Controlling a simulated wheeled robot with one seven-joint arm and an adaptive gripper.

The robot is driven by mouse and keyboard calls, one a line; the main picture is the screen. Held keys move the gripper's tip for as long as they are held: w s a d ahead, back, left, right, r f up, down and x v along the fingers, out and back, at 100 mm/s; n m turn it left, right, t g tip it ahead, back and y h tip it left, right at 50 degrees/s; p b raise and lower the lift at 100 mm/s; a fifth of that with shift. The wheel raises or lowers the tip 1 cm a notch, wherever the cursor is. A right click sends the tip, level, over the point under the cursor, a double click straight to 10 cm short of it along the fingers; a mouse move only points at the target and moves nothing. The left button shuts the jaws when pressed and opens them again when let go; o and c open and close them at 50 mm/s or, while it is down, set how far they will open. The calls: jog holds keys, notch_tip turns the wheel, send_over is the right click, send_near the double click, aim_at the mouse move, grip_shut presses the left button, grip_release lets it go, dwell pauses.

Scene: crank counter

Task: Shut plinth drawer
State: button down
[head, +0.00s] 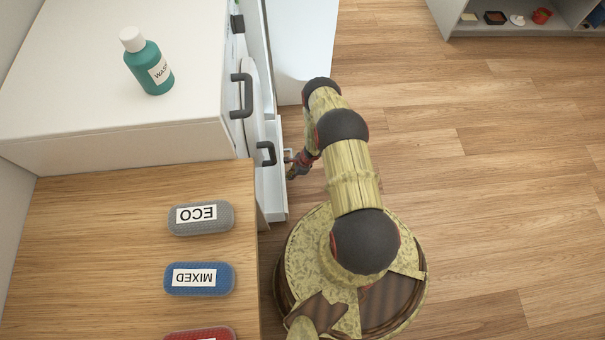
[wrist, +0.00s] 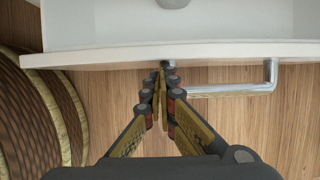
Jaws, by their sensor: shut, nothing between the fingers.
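The plinth drawer is the low white drawer at the foot of the white appliance. It stands pulled out in the head view (head: 278,207). In the wrist view its front panel (wrist: 110,57) runs across the top, with the pale inside of the drawer behind it. A metal bar handle (wrist: 230,91) is on the outer face, right of my fingers. My gripper (wrist: 164,72) is shut and empty, its tips at the drawer front beside the handle's left end. I cannot tell whether they touch it. In the head view my gripper (head: 292,162) is partly hidden by my arm.
Dark handles (head: 241,96) (head: 267,153) stick out from the appliance above the drawer. A green bottle (head: 150,65) stands on top. A wooden counter (head: 100,240) holds labelled cases (head: 201,218). The wood floor to the right is clear up to a shelf (head: 460,30).

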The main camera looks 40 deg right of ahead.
jog(key=w+a, duration=0.3)
jog(key=a, duration=0.2)
jog(key=shift+w+a, duration=0.15)
jog(key=shift+b, duration=0.3)
